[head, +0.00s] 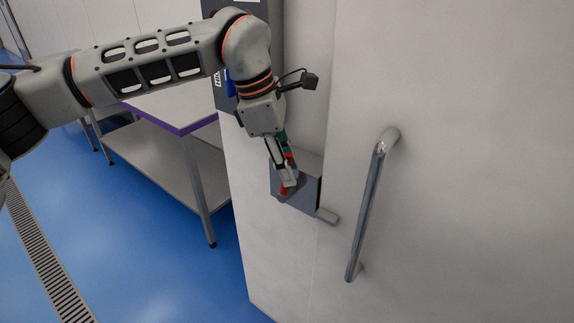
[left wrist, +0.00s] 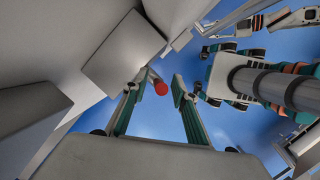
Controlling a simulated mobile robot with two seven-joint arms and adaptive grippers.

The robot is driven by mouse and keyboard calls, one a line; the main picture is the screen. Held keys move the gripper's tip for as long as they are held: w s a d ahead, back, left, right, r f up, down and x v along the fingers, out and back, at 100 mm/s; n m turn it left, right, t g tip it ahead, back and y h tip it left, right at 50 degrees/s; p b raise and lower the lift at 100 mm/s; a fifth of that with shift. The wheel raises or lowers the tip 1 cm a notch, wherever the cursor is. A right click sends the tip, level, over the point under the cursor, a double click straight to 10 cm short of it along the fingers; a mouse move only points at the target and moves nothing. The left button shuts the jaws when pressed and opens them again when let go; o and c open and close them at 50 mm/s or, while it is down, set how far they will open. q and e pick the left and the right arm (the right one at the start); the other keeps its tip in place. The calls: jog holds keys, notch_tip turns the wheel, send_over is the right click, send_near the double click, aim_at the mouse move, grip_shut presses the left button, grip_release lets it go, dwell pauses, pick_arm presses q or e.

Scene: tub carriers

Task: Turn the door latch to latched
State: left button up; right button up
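The grey latch box (head: 309,192) is fixed to the pale door and wall face, with a short metal bar (head: 327,215) sticking out at its lower right. A red knob (head: 284,190) shows at the box's front left. My left gripper (head: 287,178) points down at the knob and partly covers it. The box (left wrist: 123,55) is above the left finger. My right gripper is not seen.
A long steel door handle (head: 366,205) stands out to the right of the latch. A steel table with a purple edge (head: 165,122) and a lower shelf is at the left. The blue floor (head: 150,255) in front is clear, with a drain grate (head: 45,260).

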pick_arm(q)
jog(key=shift+r, duration=0.1)
jog(key=v, duration=1.1)
jog(key=shift+r, duration=0.4)
jog(key=shift+a, duration=0.15)
